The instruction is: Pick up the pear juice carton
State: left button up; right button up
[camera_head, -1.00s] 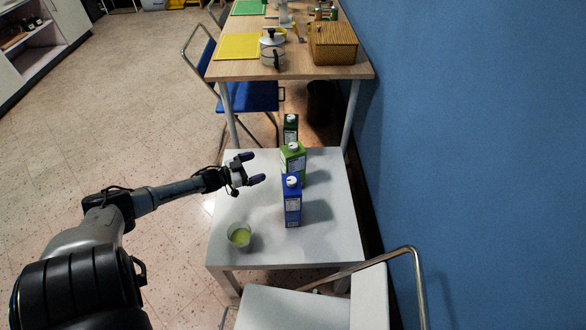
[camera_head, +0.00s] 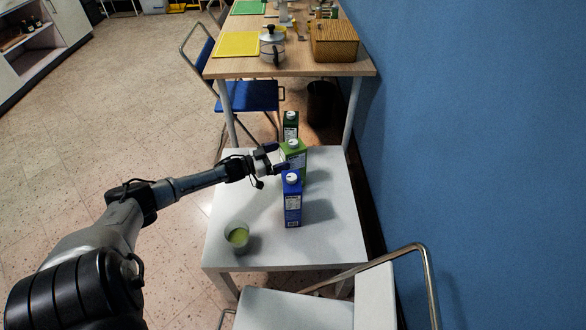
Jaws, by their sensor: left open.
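Three cartons stand upright in a row on the small white table (camera_head: 327,246). A light green carton (camera_head: 295,158) is in the middle, a blue carton (camera_head: 292,206) is nearer, and a dark green carton (camera_head: 291,124) is at the far edge. The labels are too small to read, so I cannot tell by print which is pear juice. My left gripper (camera_head: 280,156) is open at the left side of the light green carton, with its fingers pointing at it. I cannot tell whether they touch it. My right gripper is not in view.
A glass of pale green liquid (camera_head: 237,236) stands at the table's front left. A white chair (camera_head: 300,309) is close in front. A wooden table (camera_head: 295,68) with a basket (camera_head: 334,41) is beyond. A blue wall (camera_head: 470,130) is on the right.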

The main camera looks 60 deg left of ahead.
aim_at(282, 155)
pick_arm(q)
jog(key=w+b, duration=0.2)
jog(key=w, duration=0.1)
jog(key=shift+w+d+f, duration=0.15)
jog(key=shift+d+f, duration=0.05)
jog(key=shift+w+d+r+b, duration=0.1)
jog(key=shift+w+r+b, duration=0.05)
jog(key=shift+w+b, duration=0.55)
jog(key=shift+w, duration=0.1)
jog(key=shift+c, duration=1.3)
jog(key=shift+r, duration=0.1)
jog(key=c, duration=1.4)
